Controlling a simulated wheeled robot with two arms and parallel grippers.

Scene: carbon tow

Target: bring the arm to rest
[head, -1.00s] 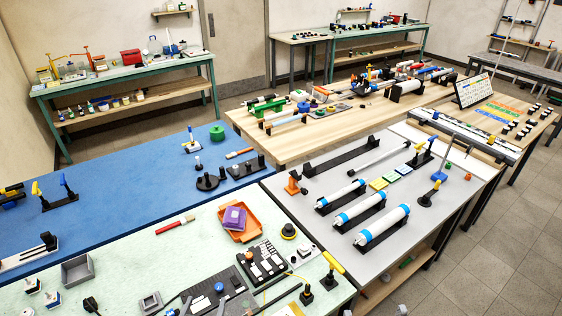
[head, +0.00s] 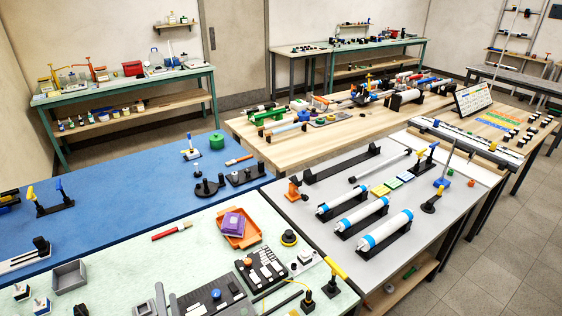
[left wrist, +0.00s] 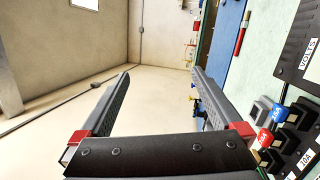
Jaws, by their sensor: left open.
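My left gripper (left wrist: 160,73) is open and empty in the left wrist view. Its two dark grey fingers stand wide apart, with red blocks at their bases. They point level toward a pale floor and wall, with benches along the right side of that view. In the head view, two grey bars at the bottom edge look like the fingers of my left gripper (head: 167,300), in front of the pale green bench (head: 120,262). The rest of my left arm is out of the head view. My right gripper shows in neither view.
The pale green bench holds an orange tray (head: 236,243) with a purple block, a red brush (head: 172,231) and a black keypad panel (head: 262,268). A blue bench (head: 110,190) lies behind. A grey bench (head: 300,228) with white rollers stands right. Open floor (head: 480,240) is at far right.

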